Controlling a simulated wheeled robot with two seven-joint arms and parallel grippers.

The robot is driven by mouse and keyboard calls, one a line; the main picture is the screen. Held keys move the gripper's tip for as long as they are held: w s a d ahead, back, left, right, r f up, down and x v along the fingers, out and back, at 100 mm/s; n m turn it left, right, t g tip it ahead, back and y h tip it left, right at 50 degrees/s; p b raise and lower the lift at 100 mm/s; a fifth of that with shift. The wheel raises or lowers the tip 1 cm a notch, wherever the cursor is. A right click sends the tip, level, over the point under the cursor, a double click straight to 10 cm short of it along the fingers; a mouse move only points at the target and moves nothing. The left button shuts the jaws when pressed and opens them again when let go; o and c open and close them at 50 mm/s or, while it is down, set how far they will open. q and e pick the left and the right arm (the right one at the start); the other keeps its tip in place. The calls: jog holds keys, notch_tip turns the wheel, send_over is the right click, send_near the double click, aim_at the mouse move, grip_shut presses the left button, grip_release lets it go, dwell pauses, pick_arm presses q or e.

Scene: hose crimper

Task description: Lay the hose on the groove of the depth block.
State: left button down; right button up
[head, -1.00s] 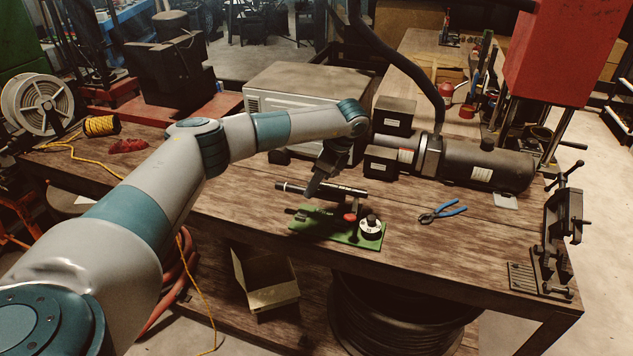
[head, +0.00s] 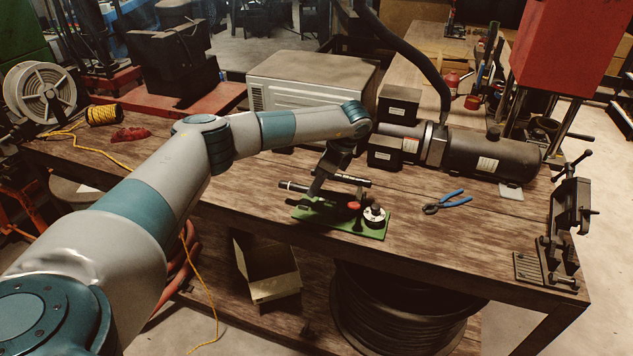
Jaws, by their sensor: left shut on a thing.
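My left gripper (head: 317,188) is shut on the hose (head: 293,186), a short black tube with a pale ring near its left end. The hose sticks out to the left of the fingers; its right part is hard to make out against dark parts. The gripper is over the left end of the depth block (head: 340,224), which has a green base, a red knob (head: 353,205) and a white dial (head: 374,214). The groove is too dark to make out. I cannot tell whether the hose touches the block. My right gripper is not in view.
A black rod with pale marks (head: 350,180) shows just behind the block. Blue-handled pliers (head: 446,203) lie to the right, and a black clamp-like device (head: 563,235) stands at the bench's right end. A large motor unit (head: 480,156) and a grey box (head: 310,90) stand behind.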

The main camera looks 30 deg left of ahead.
aim_at(317, 195)
pick_arm(q)
jog(key=shift+f+b, duration=1)
jog(key=shift+f, duration=0.85)
jog(key=shift+r, duration=0.1)
jog(key=shift+f+b, duration=0.55)
jog(key=shift+b, duration=0.15)
dwell(1.4)
jog(key=c, duration=1.5)
grip_release()
jog(key=shift+c, duration=0.2)
jog(key=shift+r, duration=0.15)
jog(key=shift+r+p, duration=2.05)
jog(key=shift+r, duration=1.85)
jog(key=shift+s+f, duration=0.1)
jog(key=shift+s, duration=0.05)
